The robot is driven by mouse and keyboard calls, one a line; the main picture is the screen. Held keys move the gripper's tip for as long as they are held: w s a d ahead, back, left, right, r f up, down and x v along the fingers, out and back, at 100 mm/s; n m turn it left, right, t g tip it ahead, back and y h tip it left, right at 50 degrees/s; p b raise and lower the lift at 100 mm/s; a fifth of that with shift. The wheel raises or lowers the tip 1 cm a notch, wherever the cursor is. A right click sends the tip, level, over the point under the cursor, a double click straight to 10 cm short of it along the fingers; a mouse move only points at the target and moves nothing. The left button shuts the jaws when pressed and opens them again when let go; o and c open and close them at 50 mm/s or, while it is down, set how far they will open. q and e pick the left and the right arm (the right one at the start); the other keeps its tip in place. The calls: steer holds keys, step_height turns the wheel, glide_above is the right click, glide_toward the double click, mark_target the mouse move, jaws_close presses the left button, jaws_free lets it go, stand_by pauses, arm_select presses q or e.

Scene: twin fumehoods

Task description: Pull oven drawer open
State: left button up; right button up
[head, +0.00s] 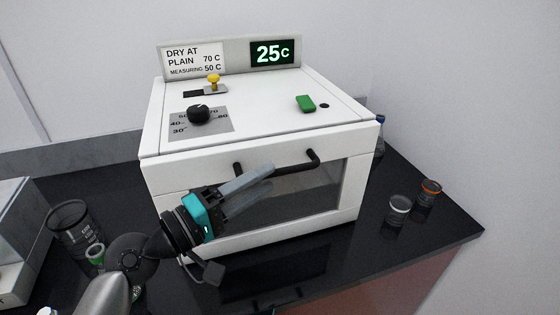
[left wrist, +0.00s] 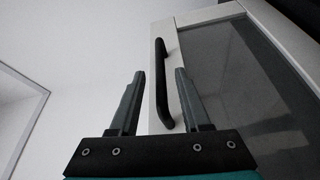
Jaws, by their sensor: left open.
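The white oven (head: 260,115) stands on the black counter with its drawer front (head: 345,195) facing me. The drawer front has a dark window and looks closed. A black bar handle (head: 300,162) runs along its upper part; its middle is partly hidden behind my gripper in the head view. My left gripper (head: 262,178) is open, its grey fingers pointing at the handle. In the left wrist view the handle (left wrist: 162,85) shows between and beyond the two fingertips of the left gripper (left wrist: 160,75). I cannot tell whether the fingers touch it. My right gripper is not in view.
The oven top carries a black dial (head: 199,113), a yellow-knobbed switch (head: 213,80) and a green button (head: 306,103). Small jars (head: 398,209) stand on the counter at right. A dark glass beaker (head: 73,222) stands at left near my arm.

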mark_target(280, 171)
arm_select(q)
steer(key=shift+p+x, duration=0.35)
steer(key=shift+x, duration=1.95)
jaws_close()
